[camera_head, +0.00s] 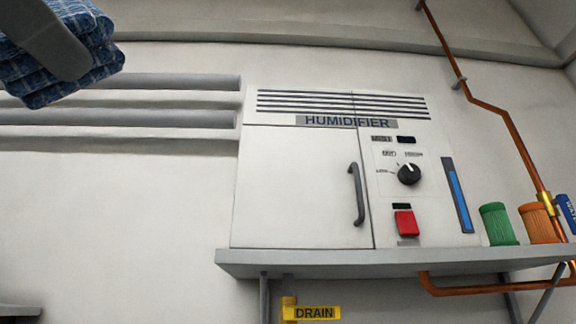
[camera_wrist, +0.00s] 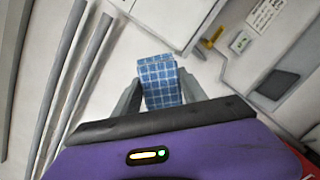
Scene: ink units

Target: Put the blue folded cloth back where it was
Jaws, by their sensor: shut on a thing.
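The blue folded cloth (camera_head: 88,62) shows at the top left of the head view, high in front of the wall and partly cut off by the frame edge. A grey finger of my gripper lies across its near face. In the wrist view the cloth (camera_wrist: 160,80), with a pale grid pattern, sits between the two fingers of my gripper (camera_wrist: 158,92). My gripper is shut on it and holds it in the air. The far finger is hidden in the head view.
A white humidifier cabinet (camera_head: 300,190) with a dial and red switch stands on a grey shelf (camera_head: 380,262). A green spool (camera_head: 498,225) and an orange spool (camera_head: 540,224) stand at its right, near a copper pipe (camera_head: 505,115). Grey pipes (camera_head: 180,118) run along the wall at left.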

